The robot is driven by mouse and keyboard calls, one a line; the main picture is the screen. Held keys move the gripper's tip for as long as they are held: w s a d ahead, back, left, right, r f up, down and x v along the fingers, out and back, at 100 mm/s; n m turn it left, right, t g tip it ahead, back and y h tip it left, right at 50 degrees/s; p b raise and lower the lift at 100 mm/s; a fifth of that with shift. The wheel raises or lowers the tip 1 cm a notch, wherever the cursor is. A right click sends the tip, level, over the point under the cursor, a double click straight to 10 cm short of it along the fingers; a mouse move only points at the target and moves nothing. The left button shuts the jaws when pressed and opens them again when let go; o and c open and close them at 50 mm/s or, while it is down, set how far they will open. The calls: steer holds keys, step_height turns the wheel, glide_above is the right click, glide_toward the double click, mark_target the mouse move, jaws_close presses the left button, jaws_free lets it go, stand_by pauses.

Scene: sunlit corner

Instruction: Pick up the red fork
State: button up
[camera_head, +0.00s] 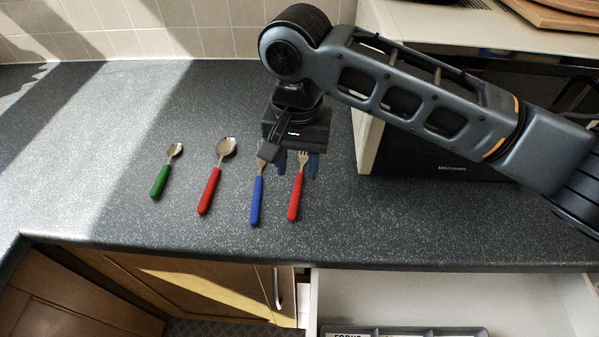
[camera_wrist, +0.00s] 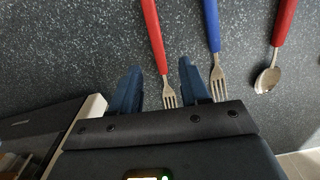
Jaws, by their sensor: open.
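The red fork (camera_head: 295,196) lies on the grey speckled counter, its handle toward the counter's front edge and its tines pointing to the back. My gripper (camera_head: 297,172) is above its tine end, with blue fingers pointing down. In the wrist view my gripper (camera_wrist: 158,85) is open, and the red fork (camera_wrist: 154,38) runs between its two fingers, apart from both. The tine tips are partly hidden by the gripper body. I cannot tell the exact height of the fingers above the counter.
A blue fork (camera_head: 256,203) lies close to the left, with a red spoon (camera_head: 208,192) and a green spoon (camera_head: 160,182) farther left. A dark appliance (camera_head: 440,165) stands to the right. An open drawer (camera_head: 400,290) with a grey labelled tray (camera_head: 480,331) is below the front edge.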

mark_target(298, 184)
steer(key=shift+f, duration=1.9)
steer(key=shift+c, duration=0.4)
jaws_close()
